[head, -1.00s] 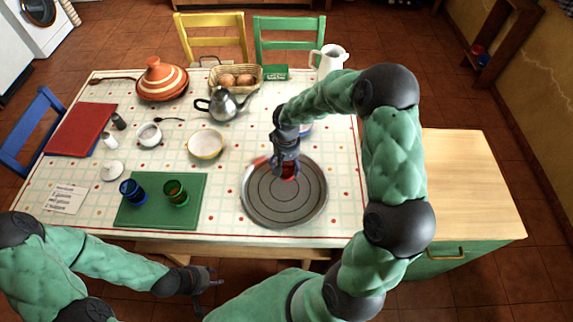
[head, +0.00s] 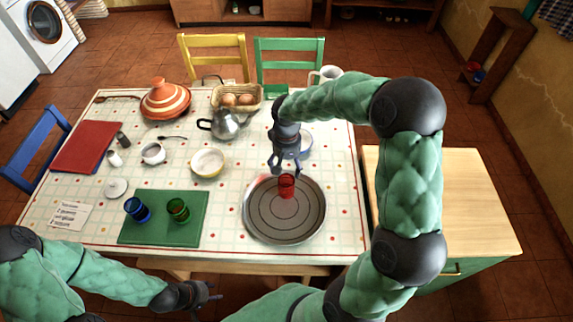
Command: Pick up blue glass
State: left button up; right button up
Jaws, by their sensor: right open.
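The blue glass (head: 137,209) stands on the left part of a green mat (head: 160,237) at the table's front left. A green glass (head: 178,210) stands to its right on the same mat. A red glass (head: 287,186) stands on the round grey tray (head: 285,226). My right gripper (head: 286,176) is open and empty, just above and behind the red glass, apart from the blue glass. My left gripper (head: 212,292) is low in front of the table's front edge, below and right of the mat; its fingers look apart.
A white and yellow bowl (head: 208,162), a metal teapot (head: 224,124), a striped tagine (head: 165,100) and an egg basket (head: 237,98) stand farther back. A white lid (head: 116,188) and a paper note (head: 70,215) lie left of the mat. Bare tablecloth separates mat and tray.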

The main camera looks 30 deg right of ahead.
aim_at(135, 208)
jog(key=i+j, duration=0.15)
jog(key=j, duration=0.25)
jog(key=i+j, duration=0.1)
jog(key=j, duration=0.25)
jog(key=i+j, duration=0.15)
jog(key=j, duration=0.25)
jog(key=i+j, duration=0.1)
jog(key=j, duration=0.25)
jog(key=i+j, duration=0.15)
jog(key=j, duration=0.25)
jog(key=i+j, duration=0.1)
jog(key=j, duration=0.25)
